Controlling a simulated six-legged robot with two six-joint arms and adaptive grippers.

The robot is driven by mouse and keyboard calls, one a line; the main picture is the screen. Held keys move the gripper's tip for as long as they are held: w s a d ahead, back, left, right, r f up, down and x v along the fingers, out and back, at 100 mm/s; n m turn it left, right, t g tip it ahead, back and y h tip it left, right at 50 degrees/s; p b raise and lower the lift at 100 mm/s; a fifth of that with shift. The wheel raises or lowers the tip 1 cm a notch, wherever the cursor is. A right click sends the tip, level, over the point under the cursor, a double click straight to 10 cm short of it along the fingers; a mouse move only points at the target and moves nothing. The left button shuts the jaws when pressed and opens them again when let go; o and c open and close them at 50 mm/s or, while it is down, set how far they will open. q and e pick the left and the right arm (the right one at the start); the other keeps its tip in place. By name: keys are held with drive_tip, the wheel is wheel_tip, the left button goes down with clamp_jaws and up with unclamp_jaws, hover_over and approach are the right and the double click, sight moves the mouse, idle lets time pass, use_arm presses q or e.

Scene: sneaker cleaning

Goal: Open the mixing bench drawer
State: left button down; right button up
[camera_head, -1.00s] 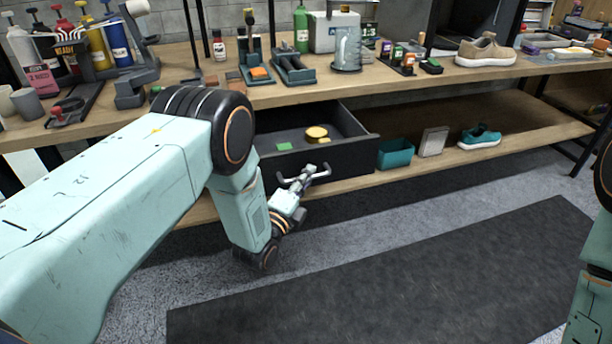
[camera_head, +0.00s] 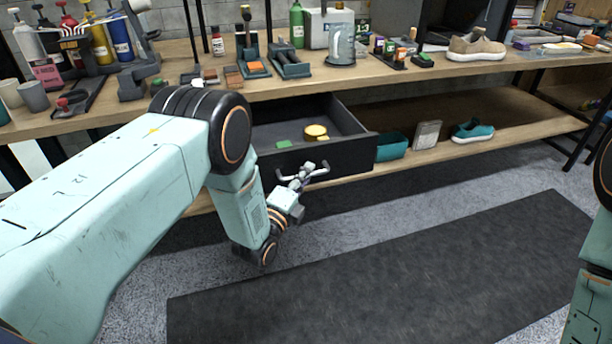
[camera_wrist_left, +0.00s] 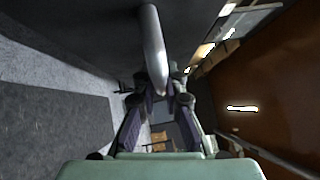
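The mixing bench drawer (camera_head: 345,154) is dark grey and stands pulled out from under the bench top, its inside showing. Its pale bar handle (camera_head: 319,172) is on the front. My left gripper (camera_head: 301,175) is at the handle. In the left wrist view, the handle bar (camera_wrist_left: 152,45) runs down between the two fingers (camera_wrist_left: 160,95), which look closed around it. A round yellow item (camera_head: 316,131) and a green item (camera_head: 284,144) lie in the drawer. My right gripper is out of view; only part of that arm shows at the right edge.
The wooden bench top (camera_head: 375,78) carries bottles, tools and a beige sneaker (camera_head: 476,46). The lower shelf (camera_head: 450,110) holds a teal bin (camera_head: 391,147), a grey block and a teal shoe (camera_head: 472,131). A dark mat (camera_head: 400,260) covers clear floor in front.

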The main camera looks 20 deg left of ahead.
use_arm(q)
drive_tip(key=c, duration=1.7)
unclamp_jaws()
drive_tip(key=v, duration=1.2)
